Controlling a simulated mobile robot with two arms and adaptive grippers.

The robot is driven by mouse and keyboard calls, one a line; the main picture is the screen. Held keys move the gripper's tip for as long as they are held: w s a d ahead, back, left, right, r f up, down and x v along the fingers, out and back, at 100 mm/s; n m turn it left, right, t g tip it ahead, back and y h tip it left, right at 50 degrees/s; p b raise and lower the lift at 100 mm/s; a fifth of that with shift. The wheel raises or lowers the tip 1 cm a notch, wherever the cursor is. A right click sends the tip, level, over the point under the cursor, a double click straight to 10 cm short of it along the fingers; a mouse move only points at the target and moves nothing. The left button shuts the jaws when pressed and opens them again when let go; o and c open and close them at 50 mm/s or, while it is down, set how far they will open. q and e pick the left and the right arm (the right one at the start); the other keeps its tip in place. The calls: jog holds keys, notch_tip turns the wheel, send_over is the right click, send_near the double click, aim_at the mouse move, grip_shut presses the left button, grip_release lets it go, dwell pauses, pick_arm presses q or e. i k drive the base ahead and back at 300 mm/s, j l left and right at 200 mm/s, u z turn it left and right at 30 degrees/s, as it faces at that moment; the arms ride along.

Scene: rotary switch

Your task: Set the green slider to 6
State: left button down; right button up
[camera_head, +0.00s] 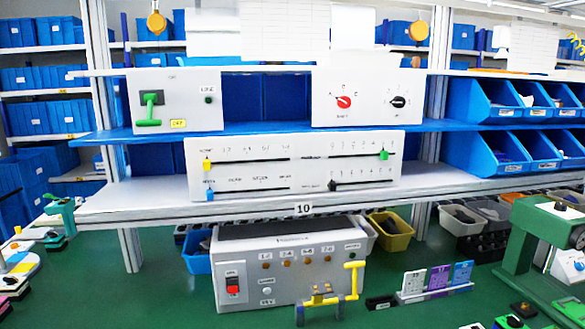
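The green slider (384,154) sits near the right end of the upper right track on the white slider panel (300,148). A numbered scale runs above this track. The digits are too small to read surely, so I cannot tell the exact setting. The same panel has a yellow slider (207,164) at the left end of the upper left track. A blue slider (210,195) is at the left end below it, and a black slider (333,186) is at the left end of the lower right track. Neither of my grippers shows in the head view.
The panel stands on the white shelf (130,205). Above it are a white box with a green lever (149,110) and one with a red rotary knob (344,101). A control box (285,262) with a red switch stands below. The space before the slider panel is clear.

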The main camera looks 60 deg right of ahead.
aim_at(384, 155)
jog(key=j+z, duration=0.1)
jog(key=z, duration=0.3)
jog(key=i+j+z, duration=0.1)
jog(key=z, duration=0.25)
jog(key=j+z, duration=0.1)
jog(key=z, duration=0.3)
